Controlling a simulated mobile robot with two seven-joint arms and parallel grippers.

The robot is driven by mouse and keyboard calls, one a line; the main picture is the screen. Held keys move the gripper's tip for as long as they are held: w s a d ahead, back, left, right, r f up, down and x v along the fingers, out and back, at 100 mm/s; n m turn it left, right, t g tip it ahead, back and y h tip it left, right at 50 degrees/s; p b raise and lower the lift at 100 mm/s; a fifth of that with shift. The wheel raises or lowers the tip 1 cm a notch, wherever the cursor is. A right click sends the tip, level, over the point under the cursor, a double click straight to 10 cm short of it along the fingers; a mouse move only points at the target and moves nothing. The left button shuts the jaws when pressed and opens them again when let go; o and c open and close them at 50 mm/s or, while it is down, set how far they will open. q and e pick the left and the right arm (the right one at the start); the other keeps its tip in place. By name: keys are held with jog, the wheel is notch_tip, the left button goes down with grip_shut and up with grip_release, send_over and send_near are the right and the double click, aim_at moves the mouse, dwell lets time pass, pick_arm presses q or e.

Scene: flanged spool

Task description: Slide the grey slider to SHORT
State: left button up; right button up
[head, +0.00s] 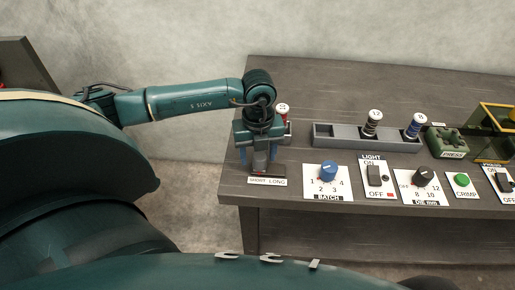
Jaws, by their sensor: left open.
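The grey slider (262,162) stands on a dark base at the table's front left, partly hidden by my left gripper. Its white label (267,181) reads SHORT on the left and LONG on the right. I cannot tell exactly where along its track the slider is. My left gripper (259,153) points down over the slider, with its jaws open around or very close to it. Whether the fingers touch it is hidden. My right gripper is not in view.
Behind my left gripper is a spool with a white top (283,108). A grey tray (340,136) holds two spools. Along the front are a blue BATCH knob (328,170), a LIGHT switch (374,176), a dark dial (424,175) and a green CRIMP button (462,180). A green press (447,140) stands right.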

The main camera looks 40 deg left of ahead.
aim_at(258, 155)
pick_arm(q)
notch_tip(258, 155, up, 12)
jog(key=shift+f, duration=0.15)
dwell(0.6)
